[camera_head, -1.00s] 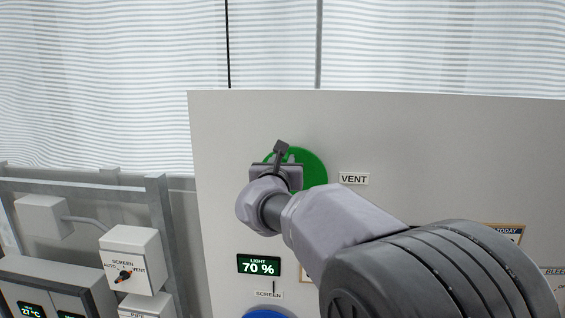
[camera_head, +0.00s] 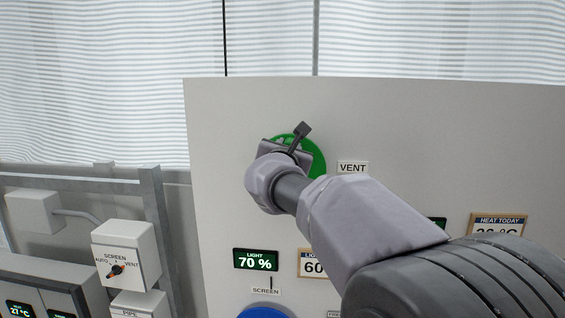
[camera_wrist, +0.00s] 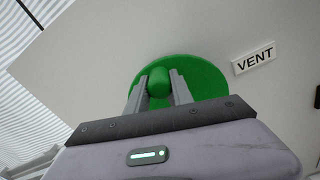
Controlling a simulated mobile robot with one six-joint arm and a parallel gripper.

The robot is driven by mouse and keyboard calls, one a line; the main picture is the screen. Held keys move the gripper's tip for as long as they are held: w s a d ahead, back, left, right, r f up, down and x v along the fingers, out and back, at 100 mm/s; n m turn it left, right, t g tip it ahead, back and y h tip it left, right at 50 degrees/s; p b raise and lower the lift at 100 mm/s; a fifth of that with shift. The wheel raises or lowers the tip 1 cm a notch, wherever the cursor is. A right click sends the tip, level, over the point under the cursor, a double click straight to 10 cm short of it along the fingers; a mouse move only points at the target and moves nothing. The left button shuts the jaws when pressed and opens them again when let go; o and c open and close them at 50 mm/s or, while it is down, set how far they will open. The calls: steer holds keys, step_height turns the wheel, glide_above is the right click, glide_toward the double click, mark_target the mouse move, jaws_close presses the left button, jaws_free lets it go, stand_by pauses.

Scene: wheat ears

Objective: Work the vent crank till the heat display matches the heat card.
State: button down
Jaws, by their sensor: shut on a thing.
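The vent crank is a green disc (camera_head: 314,156) on the pale panel, left of the VENT label (camera_head: 352,168). In the wrist view the green crank disc (camera_wrist: 205,72) carries a green knob (camera_wrist: 158,82). My gripper (camera_wrist: 160,88) is shut on this knob, one finger on each side. In the head view my gripper (camera_head: 297,140) covers the knob and much of the disc. The heat card (camera_head: 497,226), headed HEAT TODAY, is at the right; its number is partly hidden by my arm. The heat display beside it is nearly all hidden behind my arm.
A LIGHT display (camera_head: 256,260) reads 70 %, with a partly hidden card (camera_head: 313,264) showing 60 beside it. A blue disc (camera_head: 266,312) is below the SCREEN label. A SCREEN switch box (camera_head: 124,256) stands on a frame at left.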

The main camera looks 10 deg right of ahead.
mark_target(316, 162)
steer(key=shift+s+d+f+m+b, duration=0.35)
steer(key=shift+d+f+m+b, duration=0.65)
steer(key=shift+m+b, duration=1.5)
steer(key=shift+s+d+f+m+b, duration=0.35)
steer(key=shift+d+f+m+b, duration=0.55)
steer(key=shift+m+b, duration=1.5)
steer(key=shift+s+d+f+m+b, duration=0.5)
steer(key=shift+d+m+b, duration=0.85)
steer(key=shift+m+b, duration=1.15)
steer(key=shift+w+f+n+b, duration=0.1)
steer(key=shift+w+n+b, duration=0.05)
steer(key=shift+n+b, duration=0.2)
steer(key=c, duration=1.1)
jaws_free()
